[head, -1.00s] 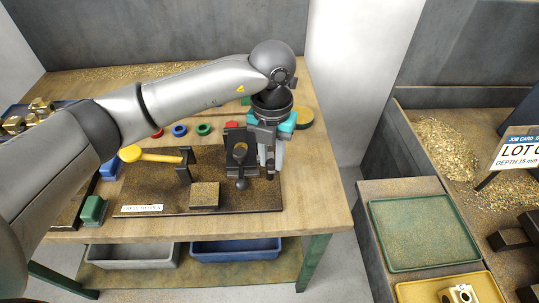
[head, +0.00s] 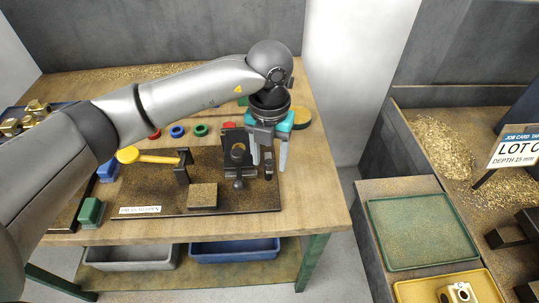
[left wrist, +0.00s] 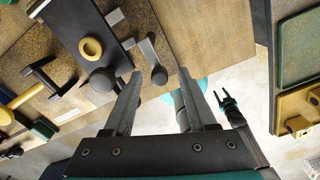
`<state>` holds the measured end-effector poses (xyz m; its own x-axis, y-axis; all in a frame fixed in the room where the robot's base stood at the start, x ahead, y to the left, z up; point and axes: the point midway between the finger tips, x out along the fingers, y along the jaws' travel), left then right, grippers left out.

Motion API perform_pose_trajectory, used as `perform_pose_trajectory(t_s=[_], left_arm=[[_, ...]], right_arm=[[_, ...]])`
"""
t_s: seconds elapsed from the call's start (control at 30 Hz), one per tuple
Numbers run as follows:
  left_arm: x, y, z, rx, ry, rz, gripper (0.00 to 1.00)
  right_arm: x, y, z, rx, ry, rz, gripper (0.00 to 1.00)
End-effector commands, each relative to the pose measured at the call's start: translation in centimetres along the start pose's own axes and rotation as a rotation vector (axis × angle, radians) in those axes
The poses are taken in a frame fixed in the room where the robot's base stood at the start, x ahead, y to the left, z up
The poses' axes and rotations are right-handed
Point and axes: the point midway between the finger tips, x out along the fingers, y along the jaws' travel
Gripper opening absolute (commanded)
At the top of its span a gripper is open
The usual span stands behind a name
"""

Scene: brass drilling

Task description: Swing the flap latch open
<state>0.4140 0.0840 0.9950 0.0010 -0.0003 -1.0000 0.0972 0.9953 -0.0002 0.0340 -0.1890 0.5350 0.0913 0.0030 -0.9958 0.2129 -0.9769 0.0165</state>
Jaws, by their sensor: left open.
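The flap latch appears to be part of the dark upright fixture (head: 229,139) on the black base plate of the bench. My left gripper (head: 269,166) is open and empty, pointing down just right of the fixture. In the left wrist view its fingers (left wrist: 158,105) are spread, with the ball end ahead between them. Contact cannot be told. My right gripper is not in the head view.
A yellow-handled lever (head: 150,157) on a black post and a speckled block (head: 202,195) stand left of the fixture. A "press to open" label (head: 140,210) lies at the plate's front. The bench's right edge is close to my gripper. A green tray (head: 420,233) is farther right.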

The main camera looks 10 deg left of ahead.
Motion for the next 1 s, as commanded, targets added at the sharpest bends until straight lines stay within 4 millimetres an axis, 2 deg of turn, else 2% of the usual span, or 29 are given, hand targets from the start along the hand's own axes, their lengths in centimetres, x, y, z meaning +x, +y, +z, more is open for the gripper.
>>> perform_pose_trajectory(t_s=[0.13, 0.23, 0.7, 0.83, 1.0], left_arm=[[-0.5, 0.0, 0.0, 0.0, 0.0, 0.0, 0.57], [-1.7, 0.0, 0.1, 0.0, -0.004, -0.001, 0.57], [-12.3, 0.0, 0.1, 0.0, -0.004, 0.0, 0.57], [-14.1, 0.0, 0.1, 0.0, -0.003, 0.0, 0.57], [-15.2, 0.0, 0.0, 0.001, 0.0, 0.0, 0.57]], right_arm=[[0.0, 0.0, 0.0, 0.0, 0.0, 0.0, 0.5], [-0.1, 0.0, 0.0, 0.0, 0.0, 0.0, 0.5], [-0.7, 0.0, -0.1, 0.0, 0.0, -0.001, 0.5], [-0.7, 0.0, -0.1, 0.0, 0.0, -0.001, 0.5], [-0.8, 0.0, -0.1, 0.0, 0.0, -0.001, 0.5]])
